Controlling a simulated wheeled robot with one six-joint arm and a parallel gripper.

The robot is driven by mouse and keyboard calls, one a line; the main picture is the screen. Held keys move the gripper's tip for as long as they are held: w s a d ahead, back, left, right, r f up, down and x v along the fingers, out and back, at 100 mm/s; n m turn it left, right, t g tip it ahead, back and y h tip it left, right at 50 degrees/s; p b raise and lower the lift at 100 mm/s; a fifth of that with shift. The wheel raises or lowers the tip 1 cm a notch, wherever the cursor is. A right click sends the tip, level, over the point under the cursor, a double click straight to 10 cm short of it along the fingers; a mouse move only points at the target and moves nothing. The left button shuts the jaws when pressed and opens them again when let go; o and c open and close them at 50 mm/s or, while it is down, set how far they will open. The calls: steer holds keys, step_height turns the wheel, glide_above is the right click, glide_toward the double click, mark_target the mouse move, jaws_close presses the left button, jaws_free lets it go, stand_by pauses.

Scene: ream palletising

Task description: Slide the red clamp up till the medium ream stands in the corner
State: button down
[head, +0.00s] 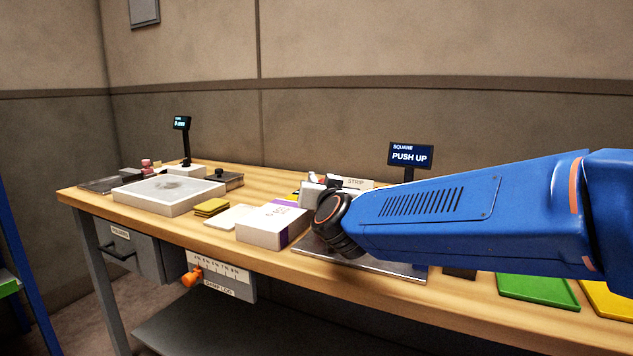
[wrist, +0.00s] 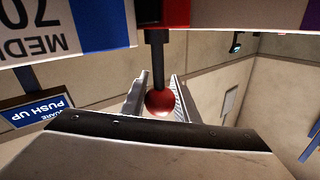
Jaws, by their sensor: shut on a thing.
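The red clamp (wrist: 176,13) shows at the top of the wrist view, with a dark stem and a round red knob (wrist: 160,103) pointing at me. My gripper (wrist: 157,90) has its two fingers around this knob and is shut on it. The medium ream (wrist: 50,32) is at the top left of the wrist view, with a blue band and its label upside down; only part of it shows. In the head view my arm hides the gripper, the clamp and most of the metal plate (head: 400,274). I cannot tell whether the ream touches the corner.
A sign reading "SQUARE PUSH UP" (head: 409,156) stands behind the arm; it also shows in the wrist view (wrist: 38,109). A white and purple ream (head: 270,230) lies left of the plate.

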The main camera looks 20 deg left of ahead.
steer(key=d, duration=0.3)
steer(key=shift+s, duration=0.1)
steer(key=c, duration=1.4)
jaws_free()
steer(key=shift+d, duration=0.1)
steer(key=v, duration=1.7)
steer(key=shift+s+d, duration=0.1)
steer(key=shift+s, duration=0.05)
